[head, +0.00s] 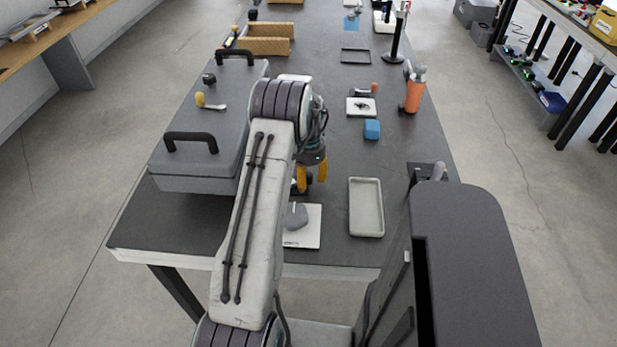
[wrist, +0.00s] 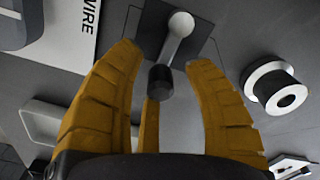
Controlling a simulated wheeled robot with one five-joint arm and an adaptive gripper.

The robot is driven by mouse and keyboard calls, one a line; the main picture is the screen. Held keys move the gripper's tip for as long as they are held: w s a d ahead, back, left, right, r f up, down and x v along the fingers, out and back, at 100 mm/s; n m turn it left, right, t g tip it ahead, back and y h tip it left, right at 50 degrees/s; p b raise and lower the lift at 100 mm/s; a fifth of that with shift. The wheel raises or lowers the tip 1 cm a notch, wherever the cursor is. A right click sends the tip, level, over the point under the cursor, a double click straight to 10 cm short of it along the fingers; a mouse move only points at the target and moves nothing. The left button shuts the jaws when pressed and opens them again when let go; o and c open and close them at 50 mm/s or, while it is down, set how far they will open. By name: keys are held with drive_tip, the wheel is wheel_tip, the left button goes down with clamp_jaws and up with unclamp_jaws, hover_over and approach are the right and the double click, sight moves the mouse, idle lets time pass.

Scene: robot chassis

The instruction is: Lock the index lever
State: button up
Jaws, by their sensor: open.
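In the wrist view, a lever (wrist: 179,40) with a pale rounded end and a dark knob (wrist: 160,81) sits over a dark square plate (wrist: 205,48). I take it to be the index lever. My gripper (wrist: 162,53) is open, with yellow fingers on both sides of the lever and a third finger behind. The dark knob lies between the fingers, and a gap shows on each side. In the head view, my gripper (head: 312,178) is low over the table, partly behind my arm. The lever is hidden there.
A white plate with a grey block (head: 297,215) lies in front of my gripper, and a pale tray (head: 380,232) lies to its right. A large grey case (head: 195,178) is at left.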

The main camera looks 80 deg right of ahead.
drive_tip(key=shift+c, duration=0.2)
clamp_jaws()
idle(0.4)
